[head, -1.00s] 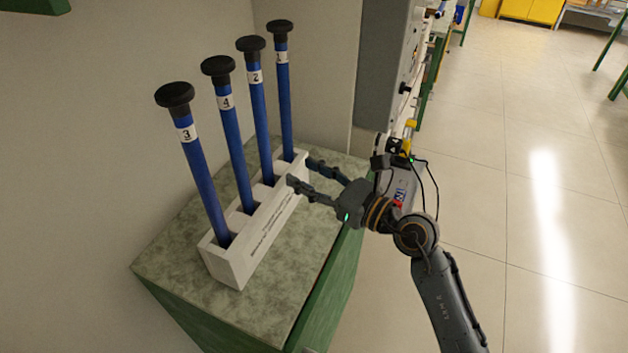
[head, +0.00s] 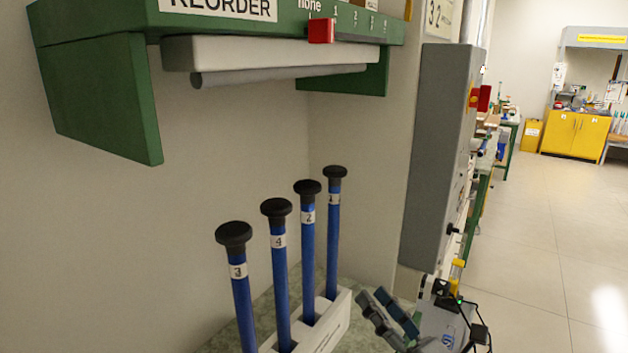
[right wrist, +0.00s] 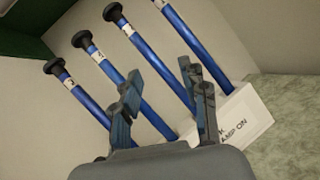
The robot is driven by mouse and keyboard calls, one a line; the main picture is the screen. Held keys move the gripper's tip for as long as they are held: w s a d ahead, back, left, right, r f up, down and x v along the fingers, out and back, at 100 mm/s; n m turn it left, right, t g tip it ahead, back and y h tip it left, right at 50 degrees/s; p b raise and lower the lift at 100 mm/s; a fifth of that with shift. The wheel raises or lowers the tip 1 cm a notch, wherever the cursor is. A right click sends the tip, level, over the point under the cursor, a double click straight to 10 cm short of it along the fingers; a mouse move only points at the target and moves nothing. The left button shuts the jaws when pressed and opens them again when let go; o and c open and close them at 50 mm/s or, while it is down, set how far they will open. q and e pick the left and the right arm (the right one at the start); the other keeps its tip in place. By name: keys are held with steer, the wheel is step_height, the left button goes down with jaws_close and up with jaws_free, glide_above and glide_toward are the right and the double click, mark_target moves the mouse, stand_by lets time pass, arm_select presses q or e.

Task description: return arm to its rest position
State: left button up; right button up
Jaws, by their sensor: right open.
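My right gripper (head: 388,312) is open and empty at the lower right of the head view, to the right of the white rack (head: 333,330). Its two fingers (right wrist: 165,100) also show apart in the right wrist view, with the rack (right wrist: 245,115) beyond them. Several blue rods with black caps stand in the rack, labelled 3 (head: 240,300), 4 (head: 281,290), 2 (head: 308,255) and, at the far end, probably 1 (head: 333,245). No rod is visibly between the fingers. My left gripper is not in view.
A green shelf (head: 100,90) with a REORDER label and a red slider (head: 321,30) is above the rods. A grey cabinet (head: 435,150) stands right of them. Open floor (head: 540,240) lies farther right, with a yellow cabinet (head: 573,132) at the back.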

steer(key=s+d+f+m+t+h, duration=0.1)
steer(key=d+m+t+h, duration=0.1)
steer(key=d+m+h, duration=0.7)
steer(key=s+d+f+m+t+h, duration=0.1)
steer(key=d+m+h, duration=0.35)
steer(key=m, duration=0.75)
steer(key=s+d+f+m+g+h, duration=0.2)
steer(key=f+m+g, duration=0.1)
steer(key=f+m, duration=0.25)
steer(key=s+d+f+m+g+h, duration=0.2)
steer(key=f+m+g, duration=0.15)
steer(key=f, duration=0.25)
steer(key=s+a+f+m+g+y, duration=0.35)
steer(key=s+f+g, duration=0.25)
steer(key=s+f, duration=0.3)
steer(key=s+a+f+m+g+y, duration=0.2)
steer(key=s+a+f+g, duration=0.4)
steer(key=s, duration=0.4)
step_height(320, 180, down, 26)
steer(key=s+d, duration=0.1)
steer(key=s+d+f+g, duration=0.1)
steer(key=s+d+f, duration=0.2)
steer(key=s+f, duration=1.3)
steer(key=shift+s+f, duration=0.25)
steer(key=shift+f, duration=0.05)
